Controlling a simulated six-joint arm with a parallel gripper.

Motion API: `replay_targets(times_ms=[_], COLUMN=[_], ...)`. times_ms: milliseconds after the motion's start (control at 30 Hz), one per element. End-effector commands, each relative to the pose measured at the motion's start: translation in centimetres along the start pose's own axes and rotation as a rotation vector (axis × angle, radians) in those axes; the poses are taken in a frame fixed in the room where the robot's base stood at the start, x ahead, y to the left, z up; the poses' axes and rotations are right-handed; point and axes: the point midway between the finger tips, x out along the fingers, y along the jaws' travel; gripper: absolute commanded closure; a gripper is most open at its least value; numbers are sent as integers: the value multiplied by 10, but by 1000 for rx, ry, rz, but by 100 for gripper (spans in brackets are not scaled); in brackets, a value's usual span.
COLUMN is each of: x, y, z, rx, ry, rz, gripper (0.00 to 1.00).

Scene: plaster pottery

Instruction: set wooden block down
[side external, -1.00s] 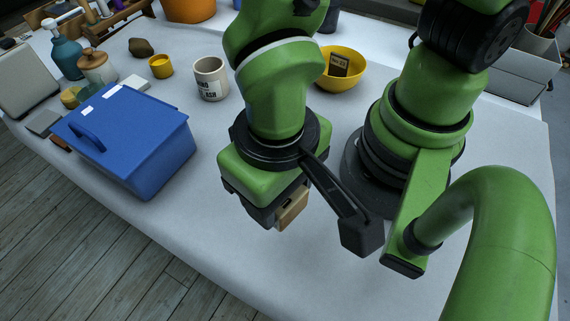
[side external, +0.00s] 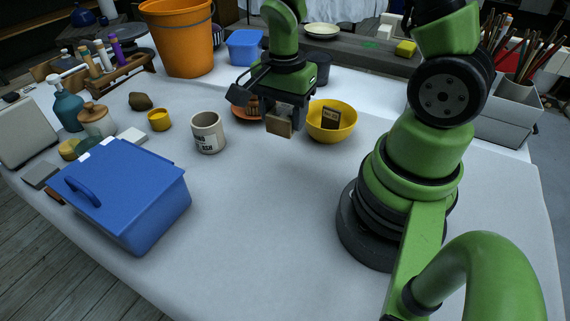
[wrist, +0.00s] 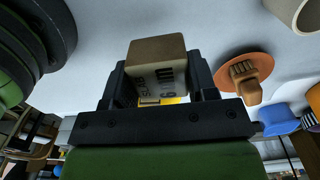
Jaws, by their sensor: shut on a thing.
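The wooden block (side external: 279,127) is a small tan block. In the wrist view the wooden block (wrist: 158,67) shows dark printed lettering on one face. My gripper (side external: 280,118) is shut on it, with a dark finger on each side. The gripper also shows in the wrist view (wrist: 158,86). In the side view the block appears in front of an orange dish and just left of the yellow bowl. I cannot tell its exact height above the table.
The yellow bowl (side external: 331,125) holds a dark labelled block. The orange dish (side external: 246,110) is partly hidden behind my gripper. A white mug (side external: 208,132) and a lidded blue box (side external: 128,190) stand to the left. The white table (side external: 270,220) is clear in front.

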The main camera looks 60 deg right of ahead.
Motion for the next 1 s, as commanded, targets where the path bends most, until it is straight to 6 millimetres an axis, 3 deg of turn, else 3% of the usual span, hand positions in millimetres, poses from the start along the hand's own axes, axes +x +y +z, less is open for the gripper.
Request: replay_targets(times_ms=[300, 700, 1000], x=[48, 90, 99], y=[2, 1, 1], z=[-3, -3, -3], rx=[17, 18, 16], ry=[-2, -1, 0], rz=[7, 5, 0], gripper=[71, 71, 71])
